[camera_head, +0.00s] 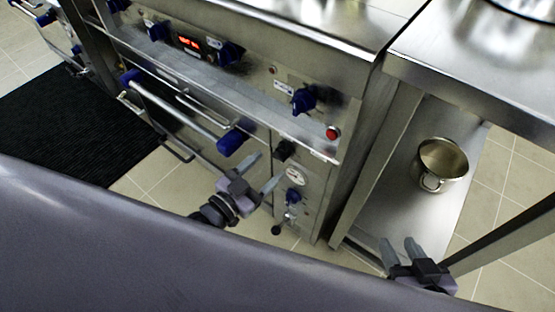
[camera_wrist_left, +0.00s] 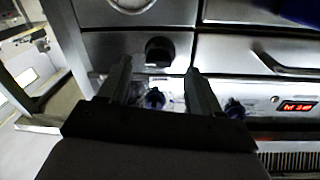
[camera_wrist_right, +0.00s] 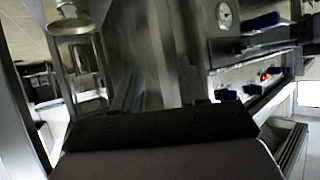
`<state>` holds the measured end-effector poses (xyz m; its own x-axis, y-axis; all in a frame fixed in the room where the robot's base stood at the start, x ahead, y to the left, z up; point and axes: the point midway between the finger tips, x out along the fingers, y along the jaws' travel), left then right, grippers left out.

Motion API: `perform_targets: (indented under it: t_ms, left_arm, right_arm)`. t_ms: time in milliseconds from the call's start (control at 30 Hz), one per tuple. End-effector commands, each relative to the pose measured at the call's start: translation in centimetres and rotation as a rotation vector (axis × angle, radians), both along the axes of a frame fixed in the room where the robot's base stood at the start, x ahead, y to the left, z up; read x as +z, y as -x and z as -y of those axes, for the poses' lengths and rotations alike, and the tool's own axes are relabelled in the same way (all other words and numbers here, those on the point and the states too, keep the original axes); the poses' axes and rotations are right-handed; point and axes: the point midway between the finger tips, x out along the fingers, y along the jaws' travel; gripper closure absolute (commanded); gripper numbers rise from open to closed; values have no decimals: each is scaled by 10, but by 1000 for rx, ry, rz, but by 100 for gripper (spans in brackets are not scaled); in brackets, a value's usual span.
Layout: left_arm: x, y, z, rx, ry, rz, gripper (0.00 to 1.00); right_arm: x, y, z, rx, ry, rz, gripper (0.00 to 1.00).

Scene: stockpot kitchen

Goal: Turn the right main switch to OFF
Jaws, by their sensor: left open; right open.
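A black round knob (camera_head: 286,149) is on the front of the right end of the range, below the control ledge; I take it for the right main switch. Its markings and setting are too small to read. It also shows in the left wrist view (camera_wrist_left: 158,50), between and beyond the fingertips. My left gripper (camera_head: 262,172) is open and empty, just in front of the knob, apparently not touching it. My right gripper (camera_head: 398,243) is open and empty, low at the right near the steel table's shelf.
A blue knob (camera_head: 304,100) and a red button (camera_head: 332,133) sit above the black knob. A gauge (camera_head: 295,177) and a blue-handled valve (camera_head: 292,196) are below it. A blue-ended oven handle (camera_head: 185,110) juts out at left. A pot (camera_head: 443,160) stands on the shelf.

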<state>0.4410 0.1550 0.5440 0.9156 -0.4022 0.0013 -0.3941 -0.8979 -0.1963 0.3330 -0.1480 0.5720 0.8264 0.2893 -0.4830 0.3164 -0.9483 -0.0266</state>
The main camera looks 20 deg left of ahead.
Motion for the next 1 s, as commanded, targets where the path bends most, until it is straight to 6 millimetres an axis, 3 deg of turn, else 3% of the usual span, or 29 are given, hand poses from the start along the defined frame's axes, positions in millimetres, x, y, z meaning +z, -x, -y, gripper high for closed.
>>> perform_targets:
  t_ms: [300, 667, 833, 1000]
  left_arm:
    - [-1, -34, 15, 0, 1, 0, 36]
    - [0, -38, 17, 0, 0, -2, 36]
    - [0, -38, 17, 0, 1, -1, 88]
    - [0, -38, 17, 0, 2, -2, 90]
  right_arm:
    - [-1, -3, -6, 13, -15, 15, 57]
    - [0, -3, -7, 14, -22, 15, 57]
    - [0, -3, -7, 14, -22, 15, 57]
    - [1, -3, -7, 14, -23, 16, 57]
